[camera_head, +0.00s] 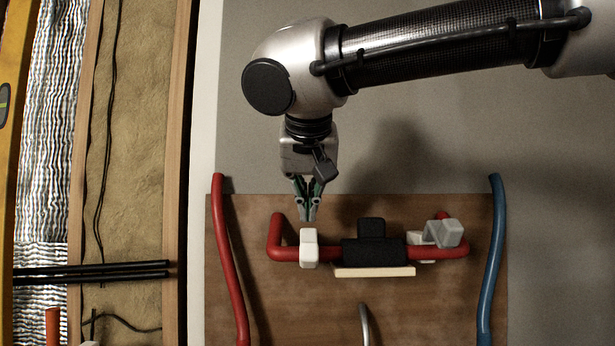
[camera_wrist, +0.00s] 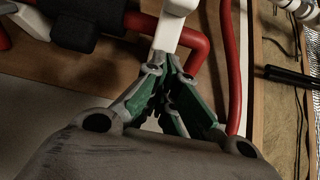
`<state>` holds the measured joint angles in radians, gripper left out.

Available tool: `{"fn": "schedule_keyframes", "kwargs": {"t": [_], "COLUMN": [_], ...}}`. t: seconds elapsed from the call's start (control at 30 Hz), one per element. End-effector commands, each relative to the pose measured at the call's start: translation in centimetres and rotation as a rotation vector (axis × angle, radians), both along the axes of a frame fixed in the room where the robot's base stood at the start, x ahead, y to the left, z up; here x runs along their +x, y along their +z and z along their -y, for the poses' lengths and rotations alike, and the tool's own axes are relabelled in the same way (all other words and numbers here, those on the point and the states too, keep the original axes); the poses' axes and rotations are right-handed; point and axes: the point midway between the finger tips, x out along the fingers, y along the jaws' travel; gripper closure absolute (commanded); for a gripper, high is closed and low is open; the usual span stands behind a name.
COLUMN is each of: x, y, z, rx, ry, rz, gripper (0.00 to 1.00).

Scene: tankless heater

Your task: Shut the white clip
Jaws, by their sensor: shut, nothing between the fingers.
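A white clip (camera_head: 309,250) sits around the left part of the red U-shaped pipe (camera_head: 285,253) and looks closed in the head view. It also shows at the top of the wrist view (camera_wrist: 172,28). A paler grey-white clip (camera_head: 447,234) sits at the pipe's right end, with a flap standing up and apart. My gripper (camera_head: 309,219) points down just above the left white clip, its green-sided fingers shut and empty. In the wrist view the fingertips (camera_wrist: 163,66) overlap the white clip's near end; I cannot tell whether they touch it.
A black block (camera_head: 372,252) is around the pipe's middle, above a pale wooden strip (camera_head: 373,272). A red hose (camera_head: 229,262) stands at left and a blue hose (camera_head: 490,262) at right on the brown board (camera_head: 440,315).

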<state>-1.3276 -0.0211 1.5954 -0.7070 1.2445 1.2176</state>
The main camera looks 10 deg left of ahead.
Motion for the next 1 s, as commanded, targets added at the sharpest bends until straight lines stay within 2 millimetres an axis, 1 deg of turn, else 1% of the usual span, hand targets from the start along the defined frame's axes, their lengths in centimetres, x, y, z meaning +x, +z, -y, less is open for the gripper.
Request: {"fn": "schedule_keyframes", "kwargs": {"t": [0.03,0.1,0.3,0.7,1.0], "x": [-0.8,-1.3,-2.0,-2.1,-2.4], "y": [-0.8,-1.5,-2.8,-2.9,-3.3], "z": [0.2,0.3,0.4,0.5,0.5], "rx": [-0.003,-0.003,-0.001,-0.001,0.012], "ry": [0.004,0.004,0.004,0.003,0.004], "rz": [-0.001,0.000,-0.001,0.001,0.055], "gripper": [1.00,1.00,1.00,1.00,1.00]}}
